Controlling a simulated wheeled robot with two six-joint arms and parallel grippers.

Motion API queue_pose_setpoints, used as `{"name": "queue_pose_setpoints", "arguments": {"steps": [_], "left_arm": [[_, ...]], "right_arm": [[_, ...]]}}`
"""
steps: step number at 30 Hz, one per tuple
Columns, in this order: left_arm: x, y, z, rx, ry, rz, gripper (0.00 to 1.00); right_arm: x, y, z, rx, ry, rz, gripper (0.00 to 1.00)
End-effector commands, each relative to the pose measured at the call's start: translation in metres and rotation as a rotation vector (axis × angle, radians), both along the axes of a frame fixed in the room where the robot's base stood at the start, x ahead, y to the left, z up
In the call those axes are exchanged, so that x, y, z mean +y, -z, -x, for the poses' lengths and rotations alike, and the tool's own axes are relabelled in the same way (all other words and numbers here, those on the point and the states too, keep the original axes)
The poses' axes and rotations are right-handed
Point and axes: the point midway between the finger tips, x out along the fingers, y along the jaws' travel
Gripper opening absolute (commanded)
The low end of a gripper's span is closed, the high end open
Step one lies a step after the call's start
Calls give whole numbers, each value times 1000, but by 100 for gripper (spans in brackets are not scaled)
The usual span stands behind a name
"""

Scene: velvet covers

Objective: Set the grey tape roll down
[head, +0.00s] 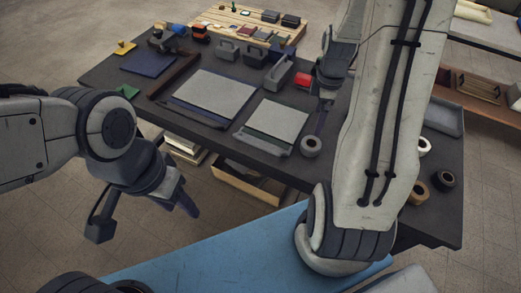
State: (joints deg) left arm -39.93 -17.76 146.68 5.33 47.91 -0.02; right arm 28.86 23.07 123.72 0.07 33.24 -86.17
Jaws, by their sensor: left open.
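A grey tape roll (311,146) shows at the front edge of the dark table, just right of a grey panel. My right gripper (321,118) points down right above it, with its tips at or very close to the roll's upper edge. Whether its fingers grip the roll, and whether the roll rests on the table, I cannot tell. My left gripper (145,215) is open and empty, in front of the table at the left, well away from the roll.
Two grey panels (215,95) (278,119) lie on the dark table (222,143). White (424,146), tan (418,192) and black (445,180) rolls are at the right. A blue surface (220,250) is in front.

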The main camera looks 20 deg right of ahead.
Motion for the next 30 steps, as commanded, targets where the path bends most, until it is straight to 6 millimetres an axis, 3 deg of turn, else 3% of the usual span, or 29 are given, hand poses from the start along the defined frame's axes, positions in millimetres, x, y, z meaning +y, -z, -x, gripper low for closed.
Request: {"name": "queue_pose_setpoints", "arguments": {"steps": [2, 4, 8, 12, 16, 18, 22, 25, 30], "left_arm": [[0, 0, 0, 0, 0, 0, 50], [0, 0, 0, 0, 0, 0, 50], [0, 0, 0, 0, 0, 0, 50], [0, 0, 0, 0, 0, 0, 50], [0, 0, 0, 0, 0, 0, 50], [0, 0, 0, 0, 0, 0, 50], [0, 0, 0, 0, 0, 0, 50], [0, 0, 0, 0, 0, 0, 50], [0, 0, 0, 0, 0, 0, 50]], "right_arm": [[13, -6, -4, -5, 2, 1, 100], [39, -16, -8, -11, 16, 0, 100], [118, -44, -4, -25, 70, -11, 100], [207, -73, 32, -29, 155, -37, 100], [264, -91, 83, -21, 232, -61, 100], [283, -97, 110, -12, 269, -72, 100], [300, -103, 148, 5, 321, -84, 100], [305, -105, 163, 13, 346, -88, 100], [306, -105, 168, 18, 363, -87, 100]]}}
